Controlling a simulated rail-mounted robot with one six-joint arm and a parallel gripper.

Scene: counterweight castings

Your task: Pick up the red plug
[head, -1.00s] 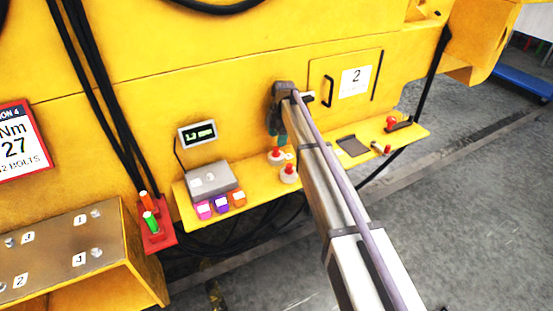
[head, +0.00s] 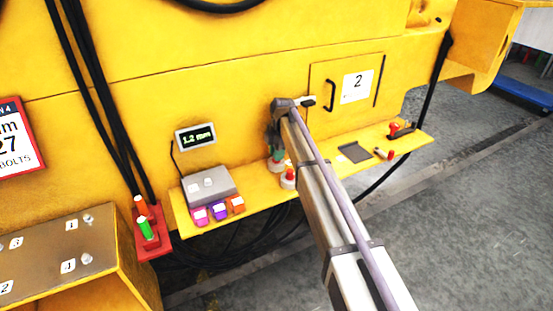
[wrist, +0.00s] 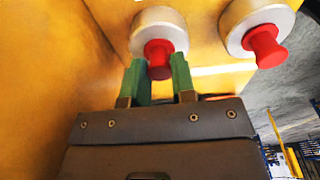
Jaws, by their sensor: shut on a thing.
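My gripper (wrist: 161,82) has two green fingers, shut on the sides of a red plug (wrist: 158,60) in the wrist view. The plug's red knob joins a round white body (wrist: 158,28) beyond the fingertips. In the head view my gripper (head: 275,152) points down at the yellow shelf, and the held plug is mostly hidden there by the fingers and arm. A second, similar red-topped white piece (wrist: 262,42) stands just to the right in the wrist view. It also shows in the head view (head: 289,179), close beside my gripper.
The yellow shelf (head: 262,188) carries a grey box (head: 208,185) with coloured blocks at left. A dark pad (head: 354,152) and red-handled items (head: 384,153) lie at right. The yellow machine wall with a door handle (head: 330,95) rises close behind. Black cables hang below.

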